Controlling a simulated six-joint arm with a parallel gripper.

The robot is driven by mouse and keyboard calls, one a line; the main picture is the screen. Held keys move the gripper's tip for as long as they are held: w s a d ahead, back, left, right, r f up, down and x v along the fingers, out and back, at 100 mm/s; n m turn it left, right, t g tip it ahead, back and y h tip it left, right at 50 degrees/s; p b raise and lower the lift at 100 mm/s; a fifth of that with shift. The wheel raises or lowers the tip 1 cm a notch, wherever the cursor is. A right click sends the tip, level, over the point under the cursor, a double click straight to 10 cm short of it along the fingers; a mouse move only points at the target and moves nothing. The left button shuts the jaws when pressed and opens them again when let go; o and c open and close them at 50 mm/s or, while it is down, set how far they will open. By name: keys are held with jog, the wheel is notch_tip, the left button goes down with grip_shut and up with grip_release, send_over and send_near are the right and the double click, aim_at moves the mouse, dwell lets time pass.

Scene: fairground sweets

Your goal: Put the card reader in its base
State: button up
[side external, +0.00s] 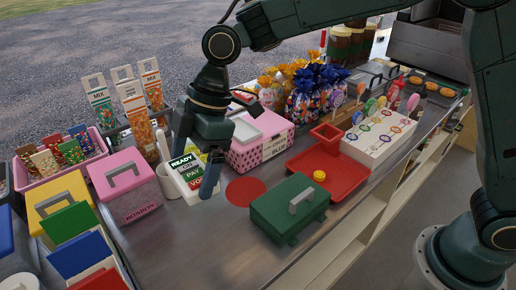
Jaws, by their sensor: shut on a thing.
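The card reader (188,172), with a screen reading "READY" and "PAY" among its lines, is between the fingers of my gripper (195,173). My gripper points down and is shut on it, hiding part of it.
A white cup (169,180) and a pink box (125,186) stand close on the left. A pink-and-white box (262,140) is behind right. A red disc (245,190), green box (290,209) and red tray (346,178) lie to the right. Bare counter shows in front.

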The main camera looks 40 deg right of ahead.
dwell(0.6)
jog(key=w+d+f+m+t+h, duration=0.1)
jog(key=w+d+m, duration=0.2)
jog(key=d+m, duration=0.45)
jog(key=w+d+f+m+t+h, duration=0.2)
jog(key=w+d+m, duration=0.15)
jog(key=d, duration=0.65)
jog(key=w+d+f+m+t+h, duration=0.1)
jog(key=w+d+m, duration=0.1)
jog(key=d+m, duration=0.5)
jog(key=w+n+g+y, duration=0.1)
jog(key=w+n, duration=0.2)
jog(key=n, duration=0.1)
jog(key=w+a+n+g+y, duration=0.1)
jog(key=w+n, duration=0.3)
jog(key=n, duration=0.1)
jog(key=w+a+f+n+g+y, duration=0.1)
jog(key=w+n+y, duration=0.1)
jog(key=w+n, duration=0.2)
jog(key=shift+w+n, duration=0.15)
jog(key=shift+n, duration=0.55)
jog(key=shift+d+f+n+g, duration=0.2)
jog(key=shift+d+n, duration=0.1)
jog(key=shift+n, duration=0.3)
jog(key=shift+d+f+n+g, duration=0.15)
jog(key=shift+d+n+g, duration=0.1)
jog(key=shift+n, duration=0.35)
jog(key=shift+d+f+n+g, duration=0.25)
jog(key=shift+d+f+n, duration=0.2)
jog(key=shift+d+n, duration=0.5)
